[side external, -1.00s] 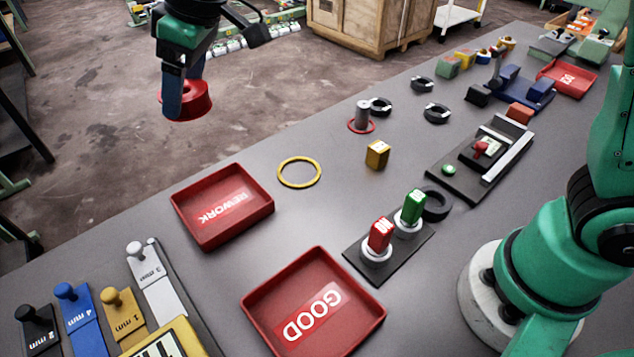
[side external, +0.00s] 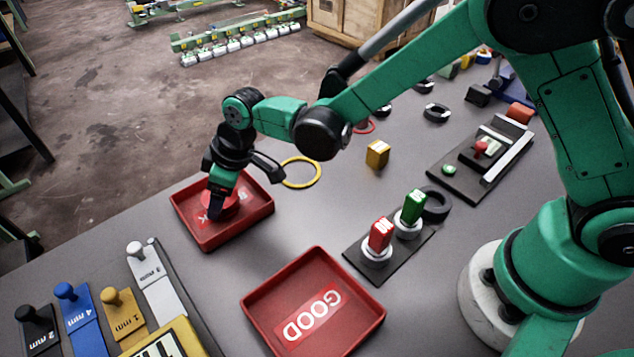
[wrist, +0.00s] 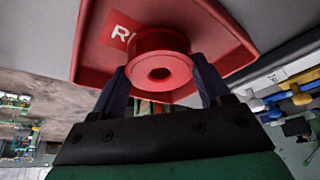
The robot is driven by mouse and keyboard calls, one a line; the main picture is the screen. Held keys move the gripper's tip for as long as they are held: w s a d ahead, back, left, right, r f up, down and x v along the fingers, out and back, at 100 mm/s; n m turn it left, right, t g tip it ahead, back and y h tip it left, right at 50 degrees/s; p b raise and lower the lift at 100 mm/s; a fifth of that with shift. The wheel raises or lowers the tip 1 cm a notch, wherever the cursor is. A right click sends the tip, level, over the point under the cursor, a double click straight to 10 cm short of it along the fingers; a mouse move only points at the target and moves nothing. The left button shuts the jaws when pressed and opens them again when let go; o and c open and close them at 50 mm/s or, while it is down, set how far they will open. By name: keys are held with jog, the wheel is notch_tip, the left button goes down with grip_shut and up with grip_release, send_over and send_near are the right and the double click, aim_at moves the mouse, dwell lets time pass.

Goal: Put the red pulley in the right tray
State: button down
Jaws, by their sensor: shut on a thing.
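The red pulley (side external: 224,208) is inside the red REWORK tray (side external: 258,219), at or just above its floor; I cannot tell whether it touches. My gripper (side external: 218,204) reaches down into the tray and is shut on the pulley. In the wrist view the pulley (wrist: 160,62) sits between the two dark fingers (wrist: 160,85), its round hole facing the camera. The tray (wrist: 195,22) fills the view behind it, with part of the label visible. A second red tray, labelled GOOD (side external: 262,328), stands nearer the camera and holds no part.
A yellow ring (side external: 301,172) and a yellow block (side external: 377,154) lie right of the REWORK tray. Red and green labelled pieces stand on a black base (side external: 398,249). Tagged gauges (side external: 118,318) lie at the front left. The table's far edge runs close behind the REWORK tray.

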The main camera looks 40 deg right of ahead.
jog(key=shift+f, duration=0.2)
grip_release()
jog(key=v, duration=1.2)
jog(key=s+d+m+t+h, duration=0.1)
jog(key=s+d+m, duration=0.3)
jog(key=d, duration=0.4)
jog(key=s+d+r+m+t+h, duration=0.1)
jog(key=s+d+m+t+h, duration=0.1)
jog(key=s+d+m, duration=0.3)
jog(key=d+t, duration=0.1)
jog(key=d, duration=0.3)
jog(key=shift+s+r, duration=0.25)
jog(key=shift+s, duration=0.1)
jog(key=shift+a, duration=0.1)
